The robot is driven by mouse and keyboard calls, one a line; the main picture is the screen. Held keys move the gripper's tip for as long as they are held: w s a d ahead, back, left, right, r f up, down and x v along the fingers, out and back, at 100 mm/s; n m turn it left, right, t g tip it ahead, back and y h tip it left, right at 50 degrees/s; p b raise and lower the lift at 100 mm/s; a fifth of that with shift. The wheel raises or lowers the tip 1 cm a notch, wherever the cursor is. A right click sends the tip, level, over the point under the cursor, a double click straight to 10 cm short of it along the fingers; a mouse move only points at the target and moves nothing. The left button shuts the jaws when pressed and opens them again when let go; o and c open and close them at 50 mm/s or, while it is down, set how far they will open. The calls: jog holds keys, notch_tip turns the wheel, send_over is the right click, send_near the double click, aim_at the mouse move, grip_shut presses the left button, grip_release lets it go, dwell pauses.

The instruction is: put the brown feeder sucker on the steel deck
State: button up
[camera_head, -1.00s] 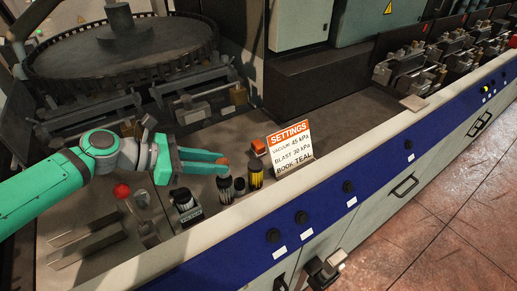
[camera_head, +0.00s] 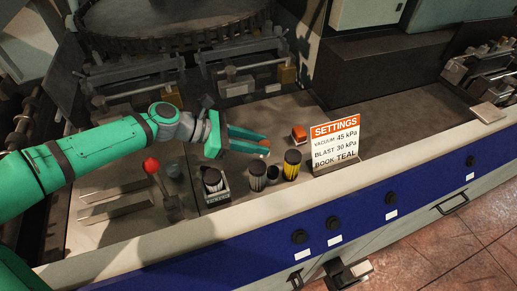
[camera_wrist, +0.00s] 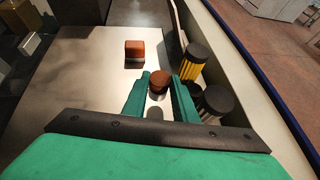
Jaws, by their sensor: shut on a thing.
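The brown feeder sucker (camera_wrist: 160,80) has a round brown top and a paler part below. It sits between the fingertips of my gripper (camera_wrist: 159,88) in the wrist view. In the head view my gripper (camera_head: 262,145) is shut on it, and only a small brown bit shows at the fingertips. It is held over the steel deck (camera_wrist: 80,85), behind the row of bottles. The bare grey deck also shows in the head view (camera_head: 238,118). Whether the sucker's underside touches the deck is hard to tell.
A black-and-yellow bottle (camera_head: 291,167) and dark-topped bottles (camera_head: 257,176) stand close in front of the gripper. An orange-brown block (camera_head: 299,134) lies behind, beside the settings sign (camera_head: 336,143). A red-knobbed lever (camera_head: 152,166) stands left. Deck is bare left in the wrist view.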

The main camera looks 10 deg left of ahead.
jog(key=shift+f, duration=1.5)
jog(key=shift+f, duration=0.25)
jog(key=o, duration=1)
jog(key=shift+o, duration=0.2)
jog(key=shift+r, duration=0.1)
jog(key=shift+r, duration=0.15)
jog(key=v, duration=1.2)
